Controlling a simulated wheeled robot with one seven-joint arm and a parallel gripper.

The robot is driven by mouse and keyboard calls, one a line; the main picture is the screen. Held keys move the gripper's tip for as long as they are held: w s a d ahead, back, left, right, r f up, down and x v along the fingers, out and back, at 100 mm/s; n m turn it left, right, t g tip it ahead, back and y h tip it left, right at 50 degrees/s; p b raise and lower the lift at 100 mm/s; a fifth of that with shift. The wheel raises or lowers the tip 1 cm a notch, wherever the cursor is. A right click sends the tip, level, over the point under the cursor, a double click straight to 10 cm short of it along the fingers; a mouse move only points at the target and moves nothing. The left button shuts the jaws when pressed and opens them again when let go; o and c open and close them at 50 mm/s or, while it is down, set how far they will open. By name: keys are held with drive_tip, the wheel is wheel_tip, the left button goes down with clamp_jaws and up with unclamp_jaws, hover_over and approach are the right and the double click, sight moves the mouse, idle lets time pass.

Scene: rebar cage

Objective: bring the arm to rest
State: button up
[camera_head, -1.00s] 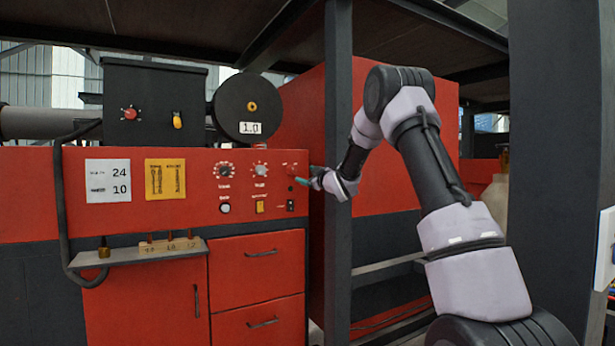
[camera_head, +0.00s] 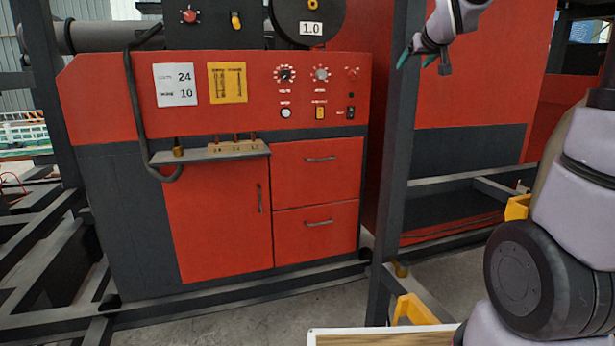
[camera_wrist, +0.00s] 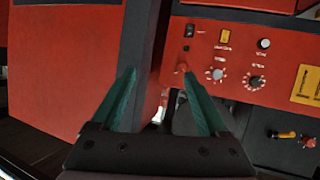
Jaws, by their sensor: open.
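My gripper (camera_head: 423,58) is at the upper right in the head view, in front of the dark upright post and the red panel behind it. Its green fingers are apart, with nothing between them. It also shows in the wrist view (camera_wrist: 163,100), where the two green fingers are spread. The dark post (camera_wrist: 143,50) and part of the red control panel (camera_wrist: 240,55) lie beyond the fingers. My arm runs down the right side of the head view, and its upper part is cut off by the frame.
The red machine (camera_head: 110,100) with knobs and drawers stands left of the post (camera_head: 393,180). A small shelf (camera_head: 210,152) juts from its front. Yellow brackets (camera_head: 415,310) and a pale-edged board (camera_head: 380,336) are low at the right. Dark frame beams (camera_head: 40,260) are at the left.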

drive_tip(key=s+a+f+m+g, duration=0.1)
drive_tip(key=s+f+g, duration=0.1)
drive_tip(key=s, duration=0.8)
drive_tip(key=s+a+f+m+g+y, duration=0.1)
drive_tip(key=s+f, duration=0.3)
drive_tip(key=s, duration=0.7)
drive_tip(key=s+a+f+m+g+y, duration=0.1)
drive_tip(key=s+a+f+m+g, duration=0.1)
drive_tip(key=s, duration=0.8)
drive_tip(key=shift+s+a+f+m+g, duration=0.2)
drive_tip(key=shift+s+f+m+g, duration=0.15)
drive_tip(key=shift+f+m+g, duration=0.4)
drive_tip(key=shift+f, duration=0.1)
